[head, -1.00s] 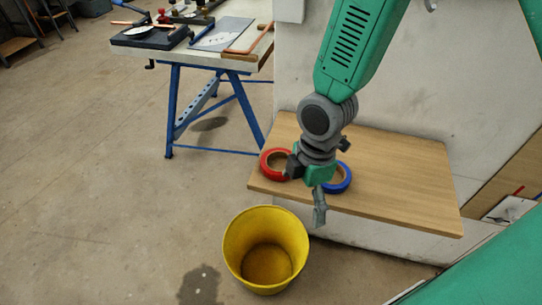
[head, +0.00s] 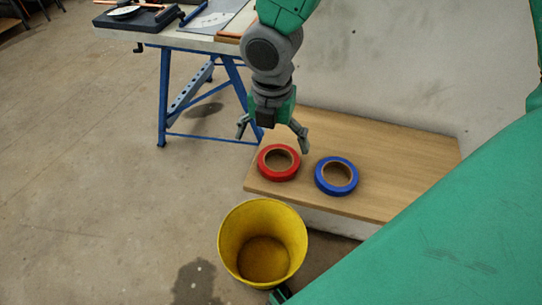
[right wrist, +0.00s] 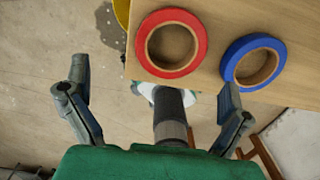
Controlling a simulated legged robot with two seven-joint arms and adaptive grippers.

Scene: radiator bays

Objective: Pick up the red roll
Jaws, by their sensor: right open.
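The red roll (head: 278,177), a ring of tape with a brown core, lies flat near the left front corner of a wooden shelf (head: 400,165). It also shows in the right wrist view (right wrist: 171,14), beyond and between the two fingers. My right gripper (head: 272,139) is open and empty. In the head view it hangs just above and behind the red roll, apart from it, with its fingers spread left and right. It also shows in the right wrist view (right wrist: 154,86). My left gripper is not in view.
A blue roll (head: 337,189) lies just right of the red roll with a small gap. A yellow bucket (head: 232,250) stands on the floor below the shelf's front left. A blue-legged workbench (head: 163,100) stands behind left. Grey wall backs the shelf; its right part is bare.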

